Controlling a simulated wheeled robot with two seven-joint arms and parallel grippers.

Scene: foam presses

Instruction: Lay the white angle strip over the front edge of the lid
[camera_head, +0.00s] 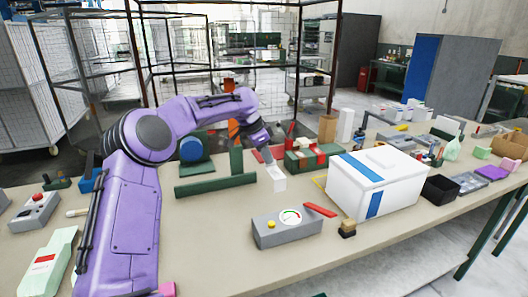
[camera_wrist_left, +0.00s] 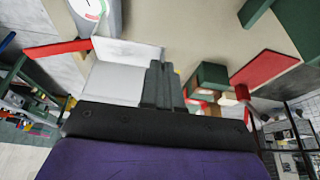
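The white angle strip (camera_head: 277,178) is a small bent white piece left of the white box in the head view. In the left wrist view the strip (camera_wrist_left: 115,82) shows two flanges, one bright and one greyer. My left gripper (camera_head: 268,154) is at its upper end. In the left wrist view its dark fingers (camera_wrist_left: 163,85) are close together at one end of the strip and look shut on it. The white lid (camera_head: 378,161) with a raised handle lies on the white box (camera_head: 345,194) with blue bands. My right gripper is not in view.
A grey gauge box (camera_head: 287,228) with a red lever stands in front of the white box. Green and red blocks (camera_head: 306,156) are behind the strip, and a green fixture (camera_head: 215,185) is left. A black bin (camera_head: 440,189) stands right of the box. Bare table lies left of the gauge.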

